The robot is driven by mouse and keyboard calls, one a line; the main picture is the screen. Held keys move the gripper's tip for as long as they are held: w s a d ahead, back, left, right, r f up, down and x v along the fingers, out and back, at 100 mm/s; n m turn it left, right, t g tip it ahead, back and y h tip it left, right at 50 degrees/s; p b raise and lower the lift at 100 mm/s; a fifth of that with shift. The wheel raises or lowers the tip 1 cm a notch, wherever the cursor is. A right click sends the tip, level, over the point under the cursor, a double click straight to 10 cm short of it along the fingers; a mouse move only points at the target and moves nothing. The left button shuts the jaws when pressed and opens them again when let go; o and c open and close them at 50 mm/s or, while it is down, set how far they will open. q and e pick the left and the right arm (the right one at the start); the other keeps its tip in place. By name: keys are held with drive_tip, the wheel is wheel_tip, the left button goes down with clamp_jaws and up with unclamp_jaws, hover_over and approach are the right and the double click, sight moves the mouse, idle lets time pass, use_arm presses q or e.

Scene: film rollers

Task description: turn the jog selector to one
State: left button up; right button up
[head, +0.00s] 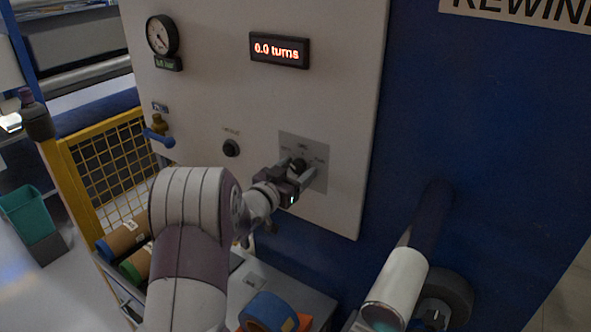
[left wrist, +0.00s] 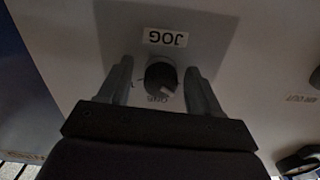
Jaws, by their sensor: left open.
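The jog selector (left wrist: 161,78) is a round black knob with a pale pointer mark, on a grey plate of the light panel. A JOG label (left wrist: 165,38) shows upside down beside it in the left wrist view. In the head view the selector (head: 299,164) is partly hidden by my left gripper (head: 297,168). In the left wrist view my left gripper (left wrist: 160,82) is open, with one finger on each side of the knob and small gaps visible. I cannot tell whether the fingers touch it. My right gripper is not in view.
A display (head: 279,50) reads 0.0 turns, and a round gauge (head: 161,35) is at the panel's upper left. A black button (head: 231,148) and a blue-handled valve (head: 158,132) are left of the selector. A white roller (head: 397,287) sticks out at lower right.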

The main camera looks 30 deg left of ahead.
use_arm(q)
drive_tip(key=shift+s+a, duration=0.2)
drive_tip(key=shift+s, duration=0.05)
drive_tip(key=shift+s+r, duration=0.1)
drive_tip(key=shift+s, duration=0.05)
drive_tip(key=c, duration=0.4)
drive_tip(key=shift+d, duration=0.1)
drive_tip(key=c, duration=0.7)
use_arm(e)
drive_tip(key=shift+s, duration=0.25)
use_arm(q)
drive_tip(key=shift+o, duration=0.2)
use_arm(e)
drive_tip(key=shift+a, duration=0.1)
